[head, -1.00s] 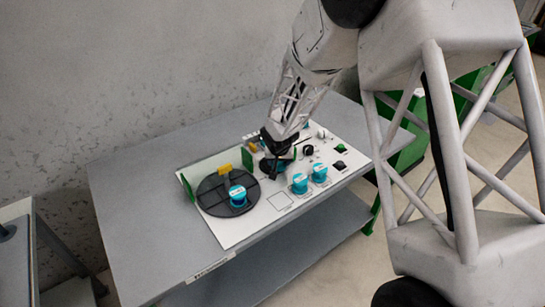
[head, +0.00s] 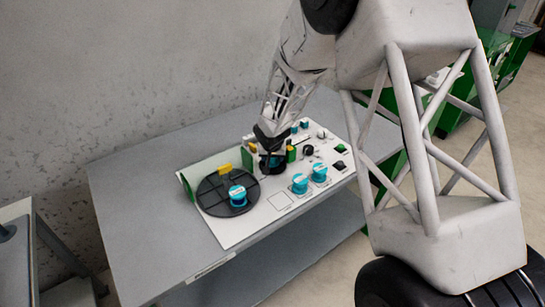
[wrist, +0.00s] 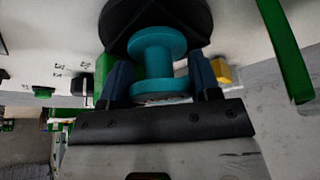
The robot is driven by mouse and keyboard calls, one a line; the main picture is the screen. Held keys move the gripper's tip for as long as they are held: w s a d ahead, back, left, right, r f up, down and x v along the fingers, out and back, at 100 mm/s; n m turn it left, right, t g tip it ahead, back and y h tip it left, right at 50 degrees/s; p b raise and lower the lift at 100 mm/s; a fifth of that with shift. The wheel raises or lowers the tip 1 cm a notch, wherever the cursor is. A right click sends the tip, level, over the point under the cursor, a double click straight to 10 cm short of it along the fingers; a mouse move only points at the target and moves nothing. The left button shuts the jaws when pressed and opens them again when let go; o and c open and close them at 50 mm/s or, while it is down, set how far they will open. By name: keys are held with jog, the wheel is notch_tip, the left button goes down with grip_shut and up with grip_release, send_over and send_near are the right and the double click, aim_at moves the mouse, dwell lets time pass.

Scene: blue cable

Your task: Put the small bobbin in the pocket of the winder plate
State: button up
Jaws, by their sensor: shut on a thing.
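My gripper (wrist: 152,85) is shut on a teal bobbin (wrist: 158,62), with one dark blue finger on each side of it. Beyond the bobbin in the wrist view is a round black plate (wrist: 190,15). I cannot tell whether the bobbin touches it. In the head view my gripper (head: 271,150) is over a small dark disc at the back of the white board, and it hides most of the held bobbin. A larger black round plate (head: 212,203) lies to the left, with another teal bobbin (head: 238,196) standing on it. No pocket can be made out clearly.
Two teal bobbins (head: 300,183) (head: 319,173) stand on the white board (head: 243,231) at front right. A green upright strip (head: 187,187) and a yellow block (head: 224,168) are beside the large plate. Dark knobs sit at the right. The table's left part is clear.

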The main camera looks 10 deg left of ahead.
jog(key=shift+f, duration=0.25)
jog(key=o, duration=0.7)
jog(key=shift+r, duration=0.2)
jog(key=shift+v, duration=5.95)
jog(key=shift+r, duration=0.1)
